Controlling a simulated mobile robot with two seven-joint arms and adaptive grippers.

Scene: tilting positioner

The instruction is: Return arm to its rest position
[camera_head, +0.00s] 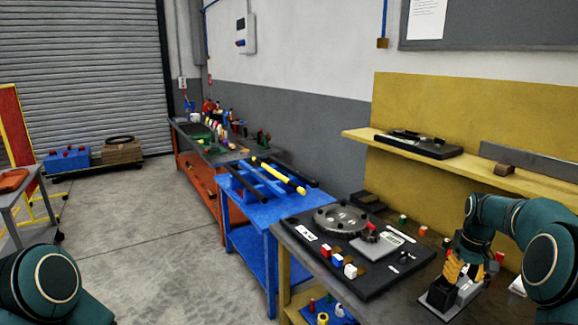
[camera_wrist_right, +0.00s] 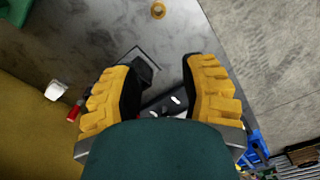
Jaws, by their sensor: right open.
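My right gripper (camera_head: 452,272) has yellow fingers and points down over the right end of the near workbench (camera_head: 385,305). A black block-like fixture (camera_head: 437,296) lies just below it; the head view does not show clearly whether they touch. In the right wrist view, the gripper (camera_wrist_right: 172,72) has its two yellow fingers spread with black inner pads, and I see nothing held between them. A dark part with white marks (camera_wrist_right: 168,102) shows behind the fingers, partly hidden by the green wrist. My left arm shows only as a green link at lower left; its gripper is out of view.
A black plate (camera_head: 385,280) with a round dark disc (camera_head: 343,217) and small red, blue and white blocks (camera_head: 338,260) lies left of the right gripper. A yellow shelf (camera_head: 470,170) stands behind. A blue cart (camera_head: 262,212) is farther left. The left floor is open.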

